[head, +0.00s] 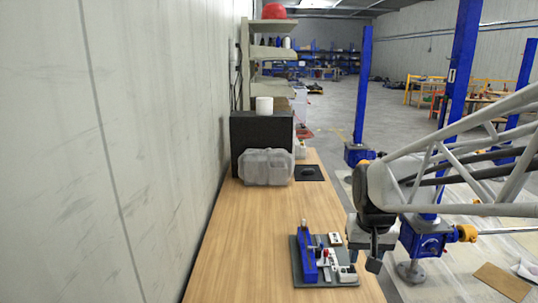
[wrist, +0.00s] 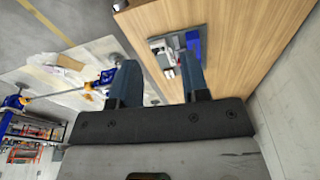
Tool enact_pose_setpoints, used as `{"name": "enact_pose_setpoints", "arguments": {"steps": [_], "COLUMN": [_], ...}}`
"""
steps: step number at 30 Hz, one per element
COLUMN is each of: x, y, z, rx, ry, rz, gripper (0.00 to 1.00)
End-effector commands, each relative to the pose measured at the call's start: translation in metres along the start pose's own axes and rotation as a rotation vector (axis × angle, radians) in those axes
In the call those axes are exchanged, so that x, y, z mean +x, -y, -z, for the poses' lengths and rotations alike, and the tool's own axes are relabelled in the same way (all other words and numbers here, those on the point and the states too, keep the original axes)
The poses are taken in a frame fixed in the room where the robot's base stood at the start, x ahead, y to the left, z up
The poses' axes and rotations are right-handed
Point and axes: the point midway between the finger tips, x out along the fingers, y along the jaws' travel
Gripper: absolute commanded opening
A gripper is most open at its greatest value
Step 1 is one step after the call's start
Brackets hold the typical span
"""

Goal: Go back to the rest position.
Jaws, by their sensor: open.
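My gripper (head: 374,264) hangs at the right edge of the wooden bench in the head view, beside a small dark fixture plate. In the wrist view its two fingers (wrist: 160,78) stand apart with nothing between them. The fixture plate (head: 304,278) carries a blue block (head: 307,256), a red-topped part (head: 325,254) and light grey parts. The plate (wrist: 160,47) also shows in the wrist view, lying beyond the fingers, with the right finger partly covering it. My gripper is apart from these parts as far as I can see.
The bench (head: 245,235) is clear on its left and middle. A translucent canister (head: 266,167), a black box (head: 262,132) and a dark square pad (head: 309,173) are at its far end. A wall runs along the left. Blue screw-jack posts (head: 363,85) stand on the floor at right.

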Motion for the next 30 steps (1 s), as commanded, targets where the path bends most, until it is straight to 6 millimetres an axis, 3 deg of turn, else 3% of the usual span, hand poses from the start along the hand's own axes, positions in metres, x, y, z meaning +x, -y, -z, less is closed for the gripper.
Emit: {"name": "enact_pose_setpoints", "arguments": {"steps": [6, 18, 24, 30], "x": [-0.021, -0.038, -0.039, -0.039], "y": [0.004, 0.007, 0.007, 0.007], "z": [-0.053, -0.142, -0.164, -0.169], "rx": [-0.027, -0.074, -0.085, -0.088], "ry": [-0.027, -0.070, -0.080, -0.081], "rz": [0.003, 0.008, 0.009, 0.009], "gripper": [0.42, 0.42, 0.42, 0.42]}}
